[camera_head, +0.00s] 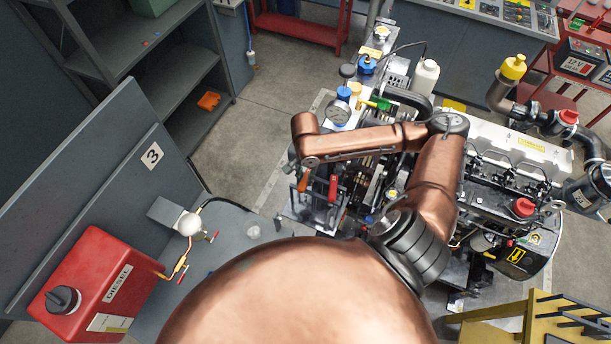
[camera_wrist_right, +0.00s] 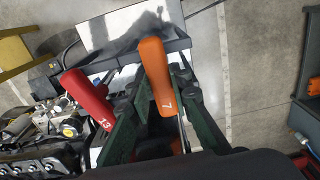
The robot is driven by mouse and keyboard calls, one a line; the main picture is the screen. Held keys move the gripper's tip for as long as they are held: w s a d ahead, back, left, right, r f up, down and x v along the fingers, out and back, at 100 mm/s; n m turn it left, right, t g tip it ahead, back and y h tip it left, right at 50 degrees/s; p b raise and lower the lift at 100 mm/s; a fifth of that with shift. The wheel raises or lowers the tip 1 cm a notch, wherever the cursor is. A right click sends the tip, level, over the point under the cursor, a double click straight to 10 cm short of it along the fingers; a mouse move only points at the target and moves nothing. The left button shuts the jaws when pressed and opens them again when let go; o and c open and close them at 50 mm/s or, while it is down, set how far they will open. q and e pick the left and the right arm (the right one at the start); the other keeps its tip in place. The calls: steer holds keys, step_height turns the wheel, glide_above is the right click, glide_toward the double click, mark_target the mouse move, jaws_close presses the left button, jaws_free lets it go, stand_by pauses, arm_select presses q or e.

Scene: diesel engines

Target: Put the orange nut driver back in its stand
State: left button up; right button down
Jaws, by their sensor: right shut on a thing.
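The orange nut driver, marked 7 (camera_wrist_right: 157,72), is between the green fingers of my right gripper (camera_wrist_right: 164,88) in the right wrist view. The gripper is shut on it. Its orange handle also shows small in the head view (camera_head: 303,181), below the wrist end of my right arm. A red driver, marked 13 (camera_wrist_right: 88,98), is beside the gripper on the left in the wrist view; it also shows in the head view (camera_head: 333,187). A dark grey frame (camera_wrist_right: 178,45) lies behind the orange handle. I cannot tell whether it is the stand. The orange driver's lower end is hidden. My left gripper is not seen.
The diesel engine (camera_head: 510,160) fills the right of the head view. A gauge (camera_head: 338,112) and a white bottle (camera_head: 426,76) stand close to my right arm. A red diesel tank (camera_head: 95,285) is at lower left. Bare floor (camera_head: 255,130) lies left of the engine.

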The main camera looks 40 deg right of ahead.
mark_target(305, 178)
steer(key=c, duration=1.7)
jaws_free()
steer(key=o, duration=0.4)
steer(key=shift+r, duration=0.2)
steer(key=shift+r+p, duration=1.6)
steer(key=shift+p, duration=1.15)
steer(key=shift+r+p, duration=0.5)
steer(key=shift+r, duration=2.5)
